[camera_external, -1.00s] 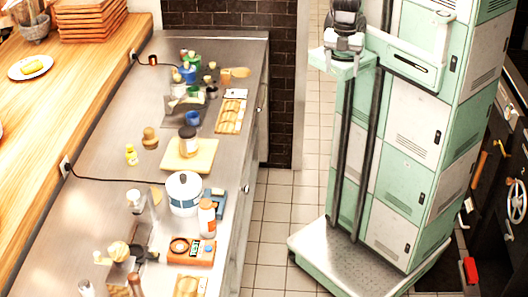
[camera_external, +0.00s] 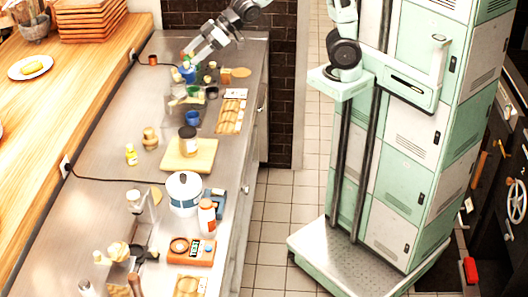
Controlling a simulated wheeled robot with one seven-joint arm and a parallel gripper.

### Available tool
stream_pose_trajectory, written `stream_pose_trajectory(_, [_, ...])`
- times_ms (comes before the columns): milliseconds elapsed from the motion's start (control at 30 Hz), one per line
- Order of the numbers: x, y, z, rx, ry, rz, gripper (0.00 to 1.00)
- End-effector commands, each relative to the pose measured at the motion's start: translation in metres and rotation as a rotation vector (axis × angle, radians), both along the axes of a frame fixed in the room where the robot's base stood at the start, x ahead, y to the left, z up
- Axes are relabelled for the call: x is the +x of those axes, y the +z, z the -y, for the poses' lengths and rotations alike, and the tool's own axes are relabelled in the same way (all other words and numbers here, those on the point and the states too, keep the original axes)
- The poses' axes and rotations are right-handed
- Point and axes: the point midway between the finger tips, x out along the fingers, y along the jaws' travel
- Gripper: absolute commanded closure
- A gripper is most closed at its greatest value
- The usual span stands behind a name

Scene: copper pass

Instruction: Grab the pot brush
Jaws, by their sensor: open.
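A small tan knobbed object (camera_external: 150,138) that looks like the pot brush stands upright on the steel counter (camera_external: 108,178), left of a cutting board; it is too small to be sure. My gripper (camera_external: 189,62) is at the far end of the counter, above or beside a blue cup (camera_external: 187,74) with green and blue items around it. The gripper is open, and I see nothing held in it. Its fingertips are small and partly merge with the items behind them. It is well apart from the tan knobbed object.
A dark-lidded jar (camera_external: 188,141) stands on the cutting board (camera_external: 205,160). A black cord crosses the counter.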

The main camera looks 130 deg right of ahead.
Motion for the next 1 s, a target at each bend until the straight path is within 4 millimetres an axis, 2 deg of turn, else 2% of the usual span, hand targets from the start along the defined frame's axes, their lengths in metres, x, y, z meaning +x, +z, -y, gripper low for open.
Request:
stream_pose_trajectory(33, [-0.001,-0.002,0.015,-0.004,-0.02,0.017,0.37])
stream_pose_trajectory(100, [-0.001,0.0,0.031,-0.007,-0.042,0.044,0.37])
stream_pose_trajectory(367, [-0.007,0.004,0.083,-0.023,-0.105,0.124,0.37])
stream_pose_trajectory(567, [-0.005,-0.023,0.078,-0.019,-0.096,0.117,0.37])
stream_pose_trajectory(867, [-0.002,-0.102,0.078,-0.019,-0.095,0.111,0.37])
stream_pose_trajectory(1000, [-0.001,-0.146,0.078,-0.018,-0.098,0.107,0.37])
